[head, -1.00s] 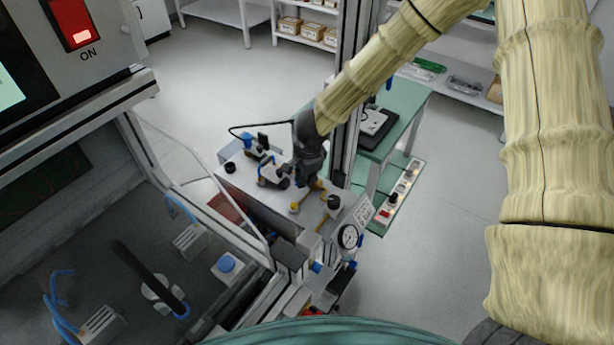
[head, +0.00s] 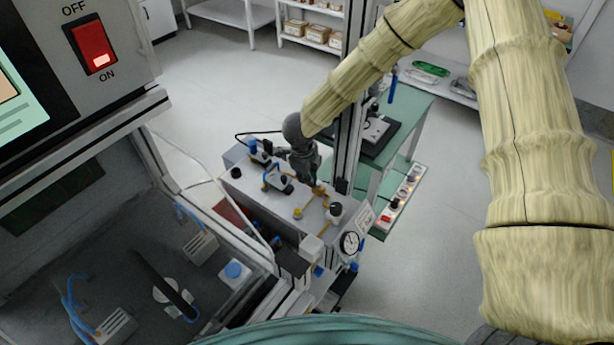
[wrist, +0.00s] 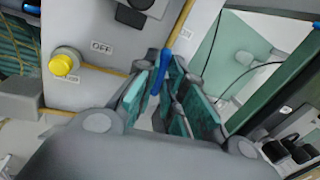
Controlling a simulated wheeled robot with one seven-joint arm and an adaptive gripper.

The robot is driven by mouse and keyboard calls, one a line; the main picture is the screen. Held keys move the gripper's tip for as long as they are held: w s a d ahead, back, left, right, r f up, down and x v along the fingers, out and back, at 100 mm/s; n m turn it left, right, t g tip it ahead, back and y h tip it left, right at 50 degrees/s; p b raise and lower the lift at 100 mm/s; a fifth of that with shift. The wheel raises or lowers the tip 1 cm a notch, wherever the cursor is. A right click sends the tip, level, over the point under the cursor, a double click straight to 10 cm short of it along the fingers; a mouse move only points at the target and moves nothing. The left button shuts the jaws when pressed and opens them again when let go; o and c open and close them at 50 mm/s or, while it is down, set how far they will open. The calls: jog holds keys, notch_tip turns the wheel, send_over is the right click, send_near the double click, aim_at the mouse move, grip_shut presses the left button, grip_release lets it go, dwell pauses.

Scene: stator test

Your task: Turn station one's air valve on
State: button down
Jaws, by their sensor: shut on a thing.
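A thin blue lever (wrist: 161,72), which looks like the air valve's handle, stands between the teal finger pads of my gripper (wrist: 167,88) in the wrist view. My gripper is shut on it. A yellow pipe runs behind the lever, and an OFF label (wrist: 102,47) is on the pale panel to its left. The valve body is mostly hidden by my fingers. In the head view, my dark gripper (head: 304,168) points down at the grey bench-top unit (head: 270,208). The lever cannot be made out there.
A yellow button (wrist: 64,64) sits left of the lever. The unit also carries a black knob (head: 336,209) and a round gauge (head: 350,243). A metal post (head: 349,140) stands close behind my gripper. A red OFF/ON switch (head: 92,46) is at upper left.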

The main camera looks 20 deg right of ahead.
jog(key=shift+w+d+m, duration=0.15)
jog(key=shift+w+m, duration=0.05)
jog(key=shift+m, duration=0.6)
jog(key=c, duration=1.5)
grip_release()
notch_tip(320, 180, up, 12)
jog(key=s+a, duration=0.1)
jog(key=shift+s+a+f, duration=0.15)
jog(key=shift+a, duration=0.2)
